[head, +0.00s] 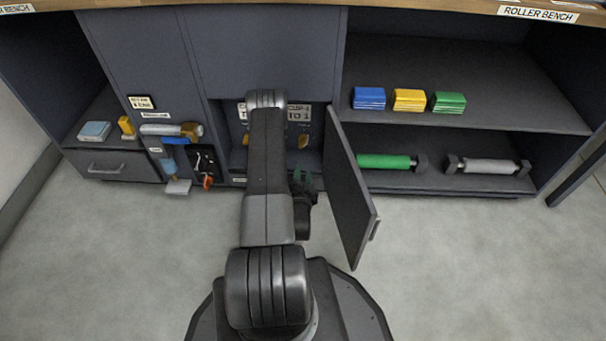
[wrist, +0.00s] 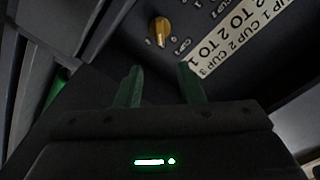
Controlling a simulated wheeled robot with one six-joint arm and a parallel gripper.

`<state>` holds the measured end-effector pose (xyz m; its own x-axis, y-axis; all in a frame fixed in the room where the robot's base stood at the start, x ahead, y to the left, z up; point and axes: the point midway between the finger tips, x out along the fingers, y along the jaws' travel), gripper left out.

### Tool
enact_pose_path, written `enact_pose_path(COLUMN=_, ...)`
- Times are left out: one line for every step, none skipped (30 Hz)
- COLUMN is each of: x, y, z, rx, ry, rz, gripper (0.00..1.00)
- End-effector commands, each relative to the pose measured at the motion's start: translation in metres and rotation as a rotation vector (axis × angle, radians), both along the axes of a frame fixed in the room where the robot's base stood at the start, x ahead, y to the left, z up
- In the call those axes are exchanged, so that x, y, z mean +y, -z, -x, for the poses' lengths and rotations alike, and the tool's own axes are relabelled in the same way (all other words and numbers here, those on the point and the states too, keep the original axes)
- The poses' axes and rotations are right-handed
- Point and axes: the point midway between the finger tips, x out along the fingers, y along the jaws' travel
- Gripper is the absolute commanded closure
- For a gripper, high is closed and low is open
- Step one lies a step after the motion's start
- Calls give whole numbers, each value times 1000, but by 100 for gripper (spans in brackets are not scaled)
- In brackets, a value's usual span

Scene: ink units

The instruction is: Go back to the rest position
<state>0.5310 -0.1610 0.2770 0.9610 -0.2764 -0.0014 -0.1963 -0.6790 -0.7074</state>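My gripper (wrist: 160,84) shows its two green fingers spread apart with nothing between them in the wrist view. In the head view my gripper (head: 303,182) is partly hidden beside my arm, low in front of the open cabinet compartment. Beyond the fingers in the wrist view is a dark panel with a yellow knob (wrist: 159,30) and a white label strip (wrist: 243,38) with cup numbers. The arm reaches forward from my base and covers the middle of the compartment.
The cabinet door (head: 352,195) stands open just right of my arm. Right shelves hold blue (head: 369,98), yellow (head: 408,100) and green (head: 448,102) blocks, with a green roller (head: 385,161) and a grey roller (head: 488,166) below. A drawer (head: 108,166) is at left. Floor nearby is clear.

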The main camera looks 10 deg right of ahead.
Motion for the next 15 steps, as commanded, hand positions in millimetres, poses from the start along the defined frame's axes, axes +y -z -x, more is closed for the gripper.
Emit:
enact_pose_path(x=0, y=0, z=0, rx=0, ry=0, rz=0, gripper=65)
enact_pose_path(x=0, y=0, z=0, rx=0, ry=0, rz=0, gripper=65)
enact_pose_path(x=0, y=0, z=0, rx=0, ry=0, rz=0, gripper=65)
enact_pose_path(x=0, y=0, z=0, rx=0, ry=0, rz=0, gripper=65)
enact_pose_path(x=0, y=0, z=0, rx=0, ry=0, rz=0, gripper=65)
enact_pose_path(x=0, y=0, z=0, rx=0, ry=0, rz=0, gripper=65)
enact_pose_path(x=0, y=0, z=0, rx=0, ry=0, rz=0, gripper=65)
enact_pose_path(x=0, y=0, z=0, rx=0, ry=0, rz=0, gripper=65)
enact_pose_path(x=0, y=0, z=-1, rx=0, ry=0, rz=0, gripper=65)
enact_pose_path(x=0, y=0, z=-2, rx=-1, ry=1, rz=0, gripper=65)
enact_pose_path(x=-1, y=0, z=-3, rx=-1, ry=0, rz=0, gripper=65)
enact_pose_path(x=-2, y=0, z=-5, rx=-2, ry=1, rz=1, gripper=65)
enact_pose_path(x=-2, y=0, z=-8, rx=-3, ry=0, rz=1, gripper=65)
enact_pose_path(x=-3, y=0, z=-11, rx=-3, ry=1, rz=1, gripper=65)
enact_pose_path(x=-5, y=1, z=-16, rx=-3, ry=1, rz=1, gripper=65)
